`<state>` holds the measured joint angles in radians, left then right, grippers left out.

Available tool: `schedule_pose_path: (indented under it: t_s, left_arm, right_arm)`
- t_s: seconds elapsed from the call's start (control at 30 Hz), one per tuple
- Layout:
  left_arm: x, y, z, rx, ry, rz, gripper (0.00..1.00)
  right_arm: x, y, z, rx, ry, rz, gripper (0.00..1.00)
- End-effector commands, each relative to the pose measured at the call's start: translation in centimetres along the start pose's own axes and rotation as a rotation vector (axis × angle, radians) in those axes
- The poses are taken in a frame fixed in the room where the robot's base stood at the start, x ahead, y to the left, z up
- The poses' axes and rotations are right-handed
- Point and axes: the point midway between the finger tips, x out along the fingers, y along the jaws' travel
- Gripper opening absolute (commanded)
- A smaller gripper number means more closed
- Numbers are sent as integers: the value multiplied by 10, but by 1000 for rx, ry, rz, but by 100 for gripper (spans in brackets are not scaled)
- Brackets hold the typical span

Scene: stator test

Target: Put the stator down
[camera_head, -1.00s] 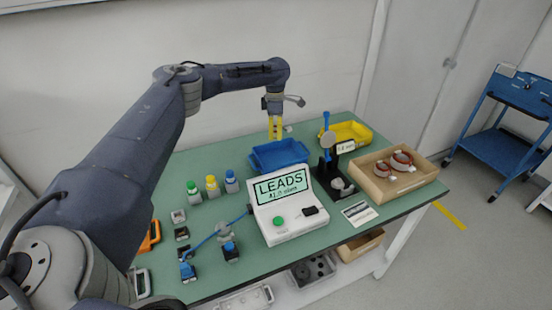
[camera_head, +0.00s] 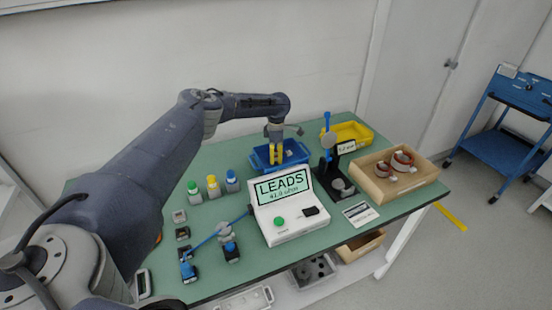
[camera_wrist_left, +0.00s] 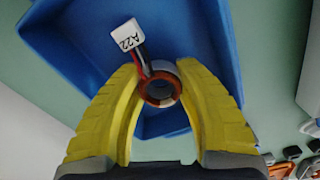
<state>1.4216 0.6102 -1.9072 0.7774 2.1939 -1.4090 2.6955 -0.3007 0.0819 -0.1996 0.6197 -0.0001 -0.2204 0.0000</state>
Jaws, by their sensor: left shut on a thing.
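My left gripper (camera_head: 276,153) is over the blue tray (camera_head: 259,161) behind the LEADS meter, its yellow fingers pointing down. In the left wrist view, the yellow fingers (camera_wrist_left: 160,95) are shut on a small stator (camera_wrist_left: 161,88), a ring with copper windings and a grey outer band. Red and dark leads run from it to a white tag (camera_wrist_left: 127,36) marked A22. The blue tray also fills the left wrist view (camera_wrist_left: 75,60) behind the stator. I cannot tell whether the stator touches the tray floor. My right gripper is in neither view.
The LEADS meter (camera_head: 284,227) stands in front of the blue tray. A black stand with a blue handle (camera_head: 327,134) and a yellow tray (camera_head: 352,130) are to the right. A wooden box (camera_head: 372,187) holds larger stators. Several capped bottles (camera_head: 213,186) stand to the left.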

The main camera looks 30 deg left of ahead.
Motion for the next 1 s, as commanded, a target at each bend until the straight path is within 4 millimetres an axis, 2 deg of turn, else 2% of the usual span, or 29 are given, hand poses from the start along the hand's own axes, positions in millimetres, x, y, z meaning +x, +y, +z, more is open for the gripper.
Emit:
schedule_pose_path:
  t_s: [0.1,0.5,0.53,0.6,0.7,1.0]
  left_arm:
    - [9,0,0,-2,0,1,0]
    - [13,0,0,-1,-1,1,0]
    - [12,0,0,-1,-1,1,38]
    - [12,0,0,0,-1,1,46]
    - [12,0,0,-1,-1,1,56]
    - [10,1,0,-1,-1,2,56]
  right_arm:
    - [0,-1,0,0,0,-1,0]
    - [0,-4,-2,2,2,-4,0]
    - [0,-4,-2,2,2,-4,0]
    - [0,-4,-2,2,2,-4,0]
    - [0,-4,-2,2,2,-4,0]
    - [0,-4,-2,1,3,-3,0]
